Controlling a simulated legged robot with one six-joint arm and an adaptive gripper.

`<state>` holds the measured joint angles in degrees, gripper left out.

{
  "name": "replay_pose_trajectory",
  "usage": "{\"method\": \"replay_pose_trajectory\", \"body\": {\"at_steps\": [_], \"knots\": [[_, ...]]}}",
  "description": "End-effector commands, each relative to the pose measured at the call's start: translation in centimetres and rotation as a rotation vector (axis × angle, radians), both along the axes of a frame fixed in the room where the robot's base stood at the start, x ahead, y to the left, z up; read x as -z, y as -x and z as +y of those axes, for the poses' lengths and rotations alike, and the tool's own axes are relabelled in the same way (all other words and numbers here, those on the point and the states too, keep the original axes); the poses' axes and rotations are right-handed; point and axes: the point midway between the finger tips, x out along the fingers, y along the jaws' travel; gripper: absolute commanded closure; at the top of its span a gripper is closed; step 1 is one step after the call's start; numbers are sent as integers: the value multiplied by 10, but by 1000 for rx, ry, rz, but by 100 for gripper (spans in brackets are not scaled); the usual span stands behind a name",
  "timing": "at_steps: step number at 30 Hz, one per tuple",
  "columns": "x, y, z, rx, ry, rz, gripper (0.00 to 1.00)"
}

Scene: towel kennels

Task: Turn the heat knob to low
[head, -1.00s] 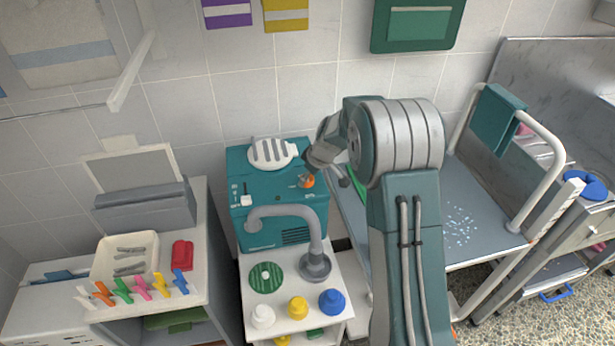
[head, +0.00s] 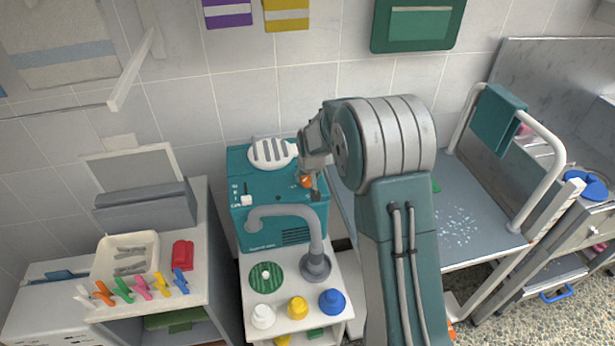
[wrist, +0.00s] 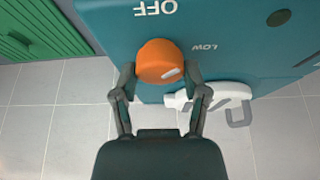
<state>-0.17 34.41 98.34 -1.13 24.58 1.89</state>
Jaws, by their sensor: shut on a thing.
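The heat knob (wrist: 160,58) is orange and round, with a white mark at its lower right edge in the wrist view. It sits on the teal dryer box (head: 241,165), next to the printed words OFF and LOW. The white mark lies on the side of LOW, away from OFF; whether it lines up exactly with LOW I cannot tell. My gripper (wrist: 162,72) is shut on the knob, one finger on each side. In the head view the knob (head: 307,182) shows as a small orange patch, partly hidden by my gripper (head: 311,186).
A grey curved hose (head: 318,235) stands in front of the box. A white shelf with coloured bottles (head: 297,308) is below. A grey trolley (head: 470,225) stands to the right.

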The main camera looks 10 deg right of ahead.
Motion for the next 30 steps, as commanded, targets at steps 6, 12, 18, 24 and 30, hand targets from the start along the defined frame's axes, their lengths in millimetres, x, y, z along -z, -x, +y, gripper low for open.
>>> {"method": "replay_pose_trajectory", "body": {"at_steps": [6, 12, 18, 24, 30], "knots": [[4, 2, 2, 166, 1, 9, 90], [4, 2, 2, 326, 2, 8, 90], [4, 2, 3, 486, 2, 9, 90], [4, 2, 3, 626, 1, 10, 90], [4, 2, 3, 717, 0, 9, 90]]}}
